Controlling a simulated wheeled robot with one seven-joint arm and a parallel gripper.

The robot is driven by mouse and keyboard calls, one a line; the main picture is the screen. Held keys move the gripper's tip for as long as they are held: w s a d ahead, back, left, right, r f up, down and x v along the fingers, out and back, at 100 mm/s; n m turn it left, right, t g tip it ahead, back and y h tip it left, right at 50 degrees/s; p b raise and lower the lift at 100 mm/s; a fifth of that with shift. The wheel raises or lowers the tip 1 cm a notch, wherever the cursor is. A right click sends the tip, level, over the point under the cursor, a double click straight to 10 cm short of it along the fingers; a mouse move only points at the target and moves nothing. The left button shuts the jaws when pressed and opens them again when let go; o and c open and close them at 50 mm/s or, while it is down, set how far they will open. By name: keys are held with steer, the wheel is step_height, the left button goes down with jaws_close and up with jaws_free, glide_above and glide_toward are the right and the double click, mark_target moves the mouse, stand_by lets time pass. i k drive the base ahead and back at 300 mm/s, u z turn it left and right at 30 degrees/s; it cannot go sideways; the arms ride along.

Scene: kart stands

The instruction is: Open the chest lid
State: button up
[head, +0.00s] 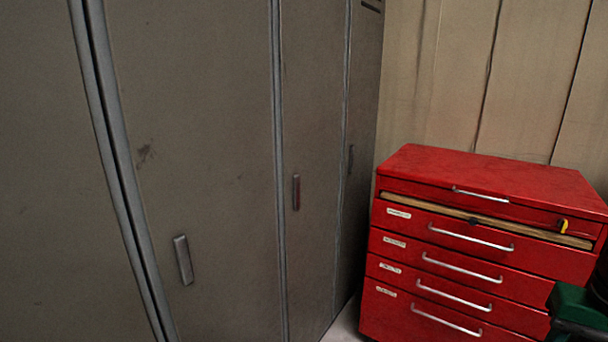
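The red tool chest (455,262) stands at the right in the head view, against the back wall. Its lid (490,176) is on top and lies flat, with a silver handle (480,195) on its front edge. A tan strip (485,222) shows in a gap below the lid's front, above the top drawer. A small yellow item (563,225) sits at the right end of that strip. My gripper is not in view.
Tall grey lockers (200,130) with small handles fill the left and middle. A beige panelled wall (520,80) is behind the chest. A green and black object (580,305) covers the chest's lower right corner. A little pale floor (346,325) shows between lockers and chest.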

mark_target(565, 191)
steer(key=k, duration=0.5)
steer(key=z, duration=0.55)
steer(key=i, duration=1.4)
steer(key=u, duration=0.5)
